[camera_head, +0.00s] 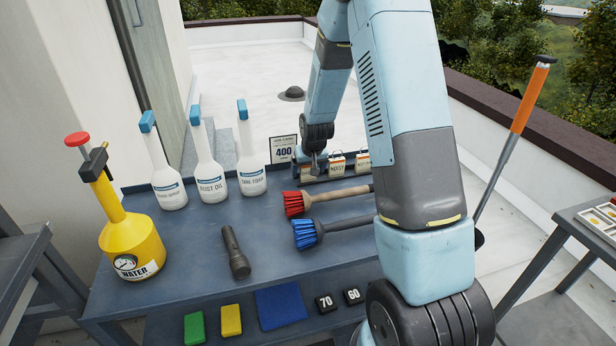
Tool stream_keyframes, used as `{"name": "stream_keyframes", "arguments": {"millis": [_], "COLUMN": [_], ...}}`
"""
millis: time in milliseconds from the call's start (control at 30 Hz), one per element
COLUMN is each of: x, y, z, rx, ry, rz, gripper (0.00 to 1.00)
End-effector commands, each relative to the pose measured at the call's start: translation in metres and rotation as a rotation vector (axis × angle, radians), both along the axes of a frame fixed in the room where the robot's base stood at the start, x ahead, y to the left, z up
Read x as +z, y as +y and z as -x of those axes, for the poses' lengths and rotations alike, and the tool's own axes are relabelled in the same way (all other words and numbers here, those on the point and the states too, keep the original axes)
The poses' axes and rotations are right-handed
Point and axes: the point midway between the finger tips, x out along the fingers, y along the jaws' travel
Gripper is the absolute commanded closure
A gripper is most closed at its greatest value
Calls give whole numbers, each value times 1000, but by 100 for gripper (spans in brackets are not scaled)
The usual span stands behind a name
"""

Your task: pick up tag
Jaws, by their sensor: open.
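Several small cream tags with orange tops stand in a row on a dark rack at the back right of the blue-grey table (190,245). A middle tag (337,167) and a right tag (362,161) show, with small dark print. Another tag (307,173) at the left end of the row is partly covered by my gripper (314,172). My gripper points down at that left tag and is open. The fingertips are small and partly lost against the rack, so I cannot tell whether they touch the tag or stand around it.
A sign (283,149) reading 400 stands just left of the tags. A red brush (294,203) and a blue brush (307,234) lie in front. White bottles (209,170), a yellow water sprayer (132,243) and a flashlight (235,252) are left.

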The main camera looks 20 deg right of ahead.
Motion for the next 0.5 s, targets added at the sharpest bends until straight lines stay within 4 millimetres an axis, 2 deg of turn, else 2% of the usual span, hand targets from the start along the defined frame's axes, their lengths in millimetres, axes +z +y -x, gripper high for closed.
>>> {"name": "stream_keyframes", "arguments": {"millis": [67,500], "x": [0,0], "y": [0,1], "z": [0,0], "rx": [0,2], "ry": [0,0], "rz": [0,0], "gripper": [14,57]}}
